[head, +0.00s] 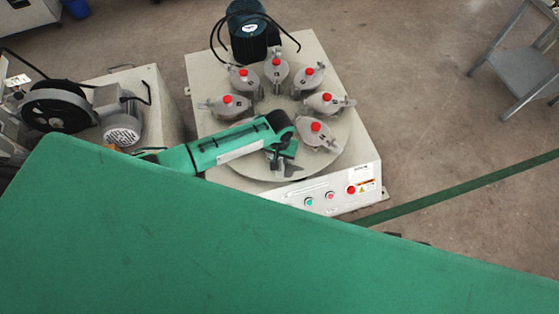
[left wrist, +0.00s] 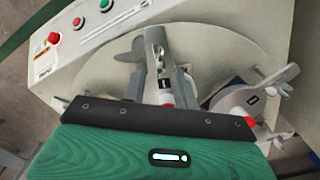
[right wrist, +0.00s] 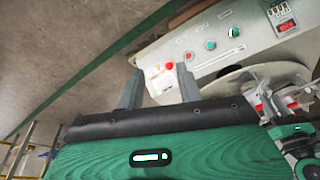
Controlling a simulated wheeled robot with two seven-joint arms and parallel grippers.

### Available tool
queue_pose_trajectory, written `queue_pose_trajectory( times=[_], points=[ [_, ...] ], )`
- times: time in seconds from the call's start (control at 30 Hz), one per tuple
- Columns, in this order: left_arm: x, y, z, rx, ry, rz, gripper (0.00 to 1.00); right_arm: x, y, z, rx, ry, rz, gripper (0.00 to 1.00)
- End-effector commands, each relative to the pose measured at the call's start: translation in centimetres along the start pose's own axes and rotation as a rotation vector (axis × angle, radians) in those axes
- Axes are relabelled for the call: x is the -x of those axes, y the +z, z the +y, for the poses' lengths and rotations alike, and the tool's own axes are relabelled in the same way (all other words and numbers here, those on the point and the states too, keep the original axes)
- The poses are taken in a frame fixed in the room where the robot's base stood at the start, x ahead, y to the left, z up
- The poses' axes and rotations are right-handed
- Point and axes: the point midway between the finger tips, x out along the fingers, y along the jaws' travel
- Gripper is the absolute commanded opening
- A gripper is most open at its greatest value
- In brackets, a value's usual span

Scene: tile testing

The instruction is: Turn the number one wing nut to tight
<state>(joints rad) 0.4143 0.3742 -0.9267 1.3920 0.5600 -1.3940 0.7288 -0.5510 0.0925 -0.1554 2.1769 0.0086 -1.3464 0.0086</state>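The round grey turntable (head: 345,160) carries several grey clamp fixtures with red knobs and wing nuts. My left gripper (head: 284,156) is over the front fixture, whose grey wing nut (head: 291,170) shows just below it. In the left wrist view, the fingers (left wrist: 158,78) stand apart on either side of that fixture's upright metal part (left wrist: 156,45); whether they touch it is unclear. A flat grey wing (left wrist: 128,50) sticks out to its left. The fixture's number is too small to read. My right gripper (right wrist: 159,80) is open and empty, in front of the control panel.
The control panel (head: 330,193) with green and red buttons lies just in front of the turntable. A dark motor (head: 252,30) stands behind it. A neighbouring fixture (head: 315,133) is close on the right. A grey metal stand (head: 520,75) is far right, with bare floor between.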

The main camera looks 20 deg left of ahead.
Motion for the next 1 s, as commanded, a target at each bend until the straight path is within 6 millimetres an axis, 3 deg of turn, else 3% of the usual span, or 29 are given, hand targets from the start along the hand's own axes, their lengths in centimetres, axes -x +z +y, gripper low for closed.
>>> queue_pose_trajectory(
  times=[0.2,0.53,0.7,1.0],
  points=[
    [-2.2,0.0,0.1,-0.001,0.000,0.000,0.29,1.1,-0.3,0.0,0.000,0.001,0.015,0.36],
    [-2.5,0.0,0.0,-0.001,0.001,0.001,0.29,1.3,-0.3,0.0,0.000,0.001,0.016,0.36],
    [-2.5,0.0,0.0,-0.001,0.001,0.001,0.00,1.3,-0.3,0.1,0.001,0.001,0.016,0.36],
    [-2.4,0.0,0.0,-0.013,0.000,0.000,0.00,1.4,-0.4,0.1,0.001,0.001,0.018,0.36]
  ],
)
